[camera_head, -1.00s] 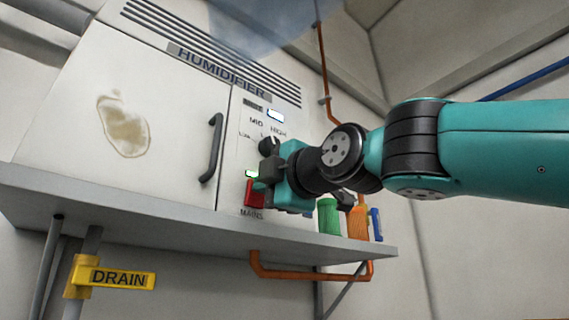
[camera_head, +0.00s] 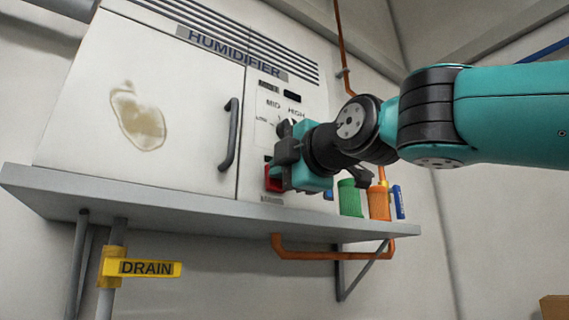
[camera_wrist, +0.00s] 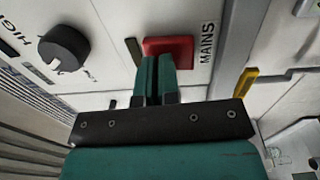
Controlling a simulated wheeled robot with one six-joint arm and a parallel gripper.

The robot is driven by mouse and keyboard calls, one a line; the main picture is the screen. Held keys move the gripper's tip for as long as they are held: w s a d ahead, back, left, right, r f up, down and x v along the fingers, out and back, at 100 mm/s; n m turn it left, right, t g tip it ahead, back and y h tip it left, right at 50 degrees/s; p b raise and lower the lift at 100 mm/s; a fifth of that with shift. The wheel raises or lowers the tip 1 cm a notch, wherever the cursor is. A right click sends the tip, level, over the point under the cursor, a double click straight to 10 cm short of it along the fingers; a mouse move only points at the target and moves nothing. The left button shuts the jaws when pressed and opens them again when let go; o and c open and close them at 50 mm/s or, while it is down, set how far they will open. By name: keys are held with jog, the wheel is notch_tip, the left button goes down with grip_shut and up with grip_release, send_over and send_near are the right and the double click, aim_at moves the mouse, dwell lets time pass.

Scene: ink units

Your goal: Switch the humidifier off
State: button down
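The humidifier (camera_head: 190,125) is a white cabinet on a grey shelf. Its red MAINS switch (camera_head: 272,179) is low on the right panel, partly hidden by my gripper (camera_head: 284,165). In the wrist view the red switch (camera_wrist: 168,50) lies beside the MAINS label. My gripper (camera_wrist: 157,64) has its two teal fingers together, with nothing between them, and the tips are at the near edge of the switch. I cannot tell whether they touch it. The small indicator (camera_wrist: 134,51) beside the switch is dark. The display window (camera_head: 292,97) is dark too.
A black dial (camera_wrist: 64,48) marked HIGH is on the same panel. Green (camera_head: 349,198) and orange (camera_head: 379,203) containers stand on the shelf (camera_head: 150,205) to the right of my gripper. A door handle (camera_head: 230,135) projects on the left. A yellow DRAIN tag (camera_head: 150,268) is below.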

jog(key=shift+f, duration=0.1)
jog(key=r+b+v, duration=0.3)
jog(key=b+v, duration=0.2)
jog(key=v, duration=0.8)
jog(key=shift+s+d, duration=0.25)
jog(key=shift+s, duration=0.15)
jog(key=w+d+f+m+g+h+b, duration=0.1)
jog(key=w+f+m+g+h, duration=0.2)
jog(key=f, duration=1.3)
jog(key=f+m+g+h+b, duration=0.15)
jog(key=f+m+g, duration=0.3)
jog(key=f, duration=1.05)
jog(key=s+d+f+m+g+h, duration=0.1)
jog(key=s+d+f+m+g, duration=0.1)
jog(key=s+f, duration=0.3)
jog(key=s+d+f+m+g, duration=0.2)
jog(key=s+f+m, duration=0.3)
jog(key=f, duration=0.6)
jog(key=s+d+f+m+g+h, duration=0.1)
jog(key=s+d+f+m+g, duration=0.2)
jog(key=f, duration=0.6)
jog(key=shift+s+d+m+h, duration=0.35)
jog(key=shift+s+d+m, duration=0.25)
jog(key=shift+s, duration=0.5)
